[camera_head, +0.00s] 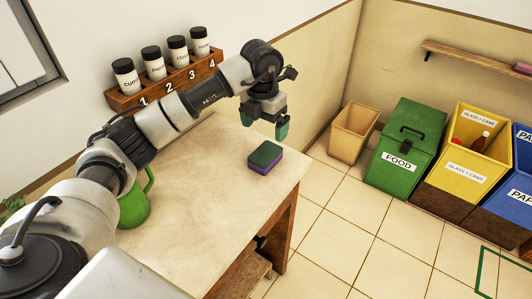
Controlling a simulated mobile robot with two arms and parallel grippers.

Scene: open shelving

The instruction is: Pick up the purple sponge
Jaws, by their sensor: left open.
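The purple sponge (265,157) lies flat on the table top (225,185) near its far right corner. It has a dark green upper layer over a purple lower layer. My left gripper (265,127) is open and empty, fingers pointing down. It hangs above and, in the picture, just beyond the sponge, apart from it. The gripper's fingertips are green. My right gripper is not in this view.
A green mug (134,205) stands on the table, partly behind my left arm. A wooden rack (165,88) of several labelled jars is by the wall. Green (405,140) and yellow (470,150) bins and a tan bin (353,132) stand on the floor.

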